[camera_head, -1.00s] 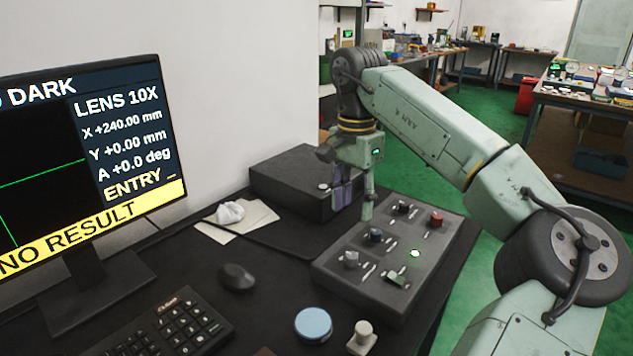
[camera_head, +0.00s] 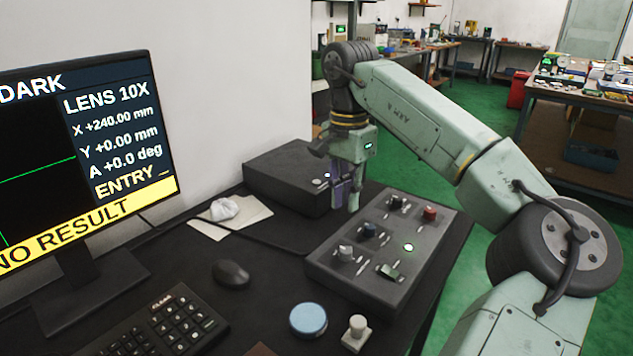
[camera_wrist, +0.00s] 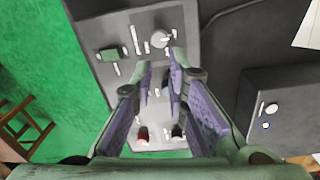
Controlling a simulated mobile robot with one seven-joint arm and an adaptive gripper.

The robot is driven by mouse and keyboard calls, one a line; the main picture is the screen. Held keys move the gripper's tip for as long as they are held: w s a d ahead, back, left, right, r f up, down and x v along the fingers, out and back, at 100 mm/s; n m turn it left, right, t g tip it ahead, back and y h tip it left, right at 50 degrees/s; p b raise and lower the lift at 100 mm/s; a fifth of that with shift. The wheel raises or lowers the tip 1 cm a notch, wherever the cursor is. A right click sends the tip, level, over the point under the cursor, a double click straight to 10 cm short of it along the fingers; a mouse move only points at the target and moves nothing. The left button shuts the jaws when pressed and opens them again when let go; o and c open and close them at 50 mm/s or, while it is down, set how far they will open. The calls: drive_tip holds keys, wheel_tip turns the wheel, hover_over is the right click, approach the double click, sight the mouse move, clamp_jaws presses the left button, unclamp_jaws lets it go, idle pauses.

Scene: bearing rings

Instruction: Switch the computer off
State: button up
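The computer is a black box (camera_head: 285,178) against the wall in the head view, with a small pale round button (camera_head: 317,183) near its front right corner.
The grey control panel (camera_head: 332,266) with several knobs and a green lit light is close to my gripper. A monitor (camera_head: 165,185) reads "NO RESULT".

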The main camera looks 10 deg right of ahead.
clamp_jaws()
idle(1.1)
